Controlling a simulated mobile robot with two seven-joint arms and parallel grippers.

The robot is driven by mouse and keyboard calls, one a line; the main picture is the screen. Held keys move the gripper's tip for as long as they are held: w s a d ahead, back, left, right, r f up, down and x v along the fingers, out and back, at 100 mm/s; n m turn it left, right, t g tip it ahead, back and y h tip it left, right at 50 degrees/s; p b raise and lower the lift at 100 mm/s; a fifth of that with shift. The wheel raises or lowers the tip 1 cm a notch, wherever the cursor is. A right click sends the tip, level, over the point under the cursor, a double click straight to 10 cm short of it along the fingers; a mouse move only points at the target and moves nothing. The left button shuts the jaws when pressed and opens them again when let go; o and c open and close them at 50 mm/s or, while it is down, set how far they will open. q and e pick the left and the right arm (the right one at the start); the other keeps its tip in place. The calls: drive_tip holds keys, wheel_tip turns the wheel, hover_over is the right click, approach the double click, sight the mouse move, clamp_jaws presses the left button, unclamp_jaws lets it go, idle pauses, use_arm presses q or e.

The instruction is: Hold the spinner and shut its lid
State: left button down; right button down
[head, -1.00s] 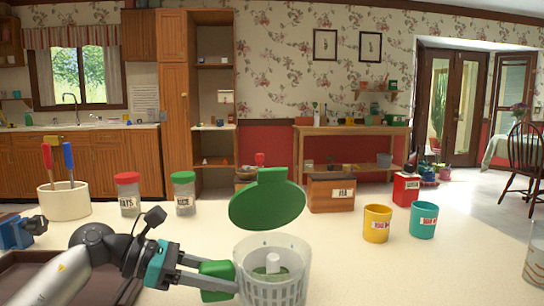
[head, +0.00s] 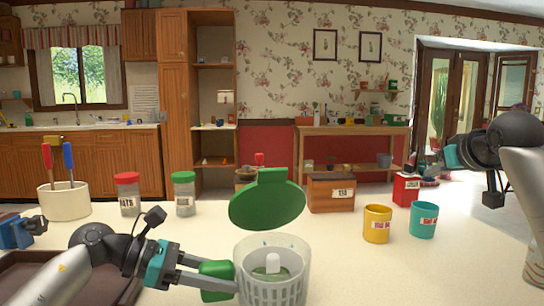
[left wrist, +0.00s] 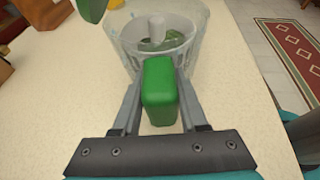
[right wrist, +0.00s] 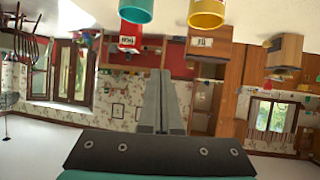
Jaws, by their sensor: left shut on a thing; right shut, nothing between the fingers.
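The spinner (head: 272,285) is a clear bowl with a white basket inside, standing on the counter at the front middle. Its round green lid (head: 267,203) stands tilted up at the bowl's back, open. Green bits and a white central post show inside the basket in the left wrist view (left wrist: 157,30). My left gripper (head: 213,280) is shut on the spinner's green handle (left wrist: 160,90) at the bowl's left side. My right gripper (right wrist: 157,100) is shut and empty, raised at the right, away from the spinner; in the head view its arm shows at the right edge.
A yellow mug (head: 377,224) and a teal mug (head: 423,220) stand right of the spinner. A wooden box (head: 331,193) and a red tin (head: 406,190) are behind. Two jars, a utensil crock (head: 64,202) and a brown tray (head: 40,285) are at left.

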drive_tip(key=s+a+r+n+y, duration=0.15)
drive_tip(key=a+r, duration=0.35)
drive_tip(key=a, duration=0.5)
drive_tip(key=a+r+y, duration=0.3)
drive_tip(key=a+r, duration=0.1)
drive_tip(key=a, duration=0.7)
drive_tip(key=s+a+r+n+g+h, duration=0.1)
drive_tip(key=s+a+r, duration=0.1)
drive_tip(key=s+a, duration=0.4)
drive_tip(key=s+a+r+g, duration=0.1)
drive_tip(key=s+a+r, duration=0.25)
drive_tip(key=a, duration=0.55)
drive_tip(key=shift+g, duration=0.3)
drive_tip(key=x, duration=0.9)
drive_tip(key=shift+d+f, duration=0.3)
drive_tip(key=shift+f, duration=0.15)
drive_tip(key=shift+s+f, duration=0.1)
drive_tip(key=shift+f, duration=0.2)
drive_tip(key=shift+s+d+f, duration=0.1)
drive_tip(key=shift+s+f, duration=0.3)
drive_tip(key=shift+s, duration=0.35)
drive_tip(key=shift+s+d+f, duration=0.1)
drive_tip(key=shift+s+f, duration=0.3)
drive_tip(key=shift+s, duration=0.35)
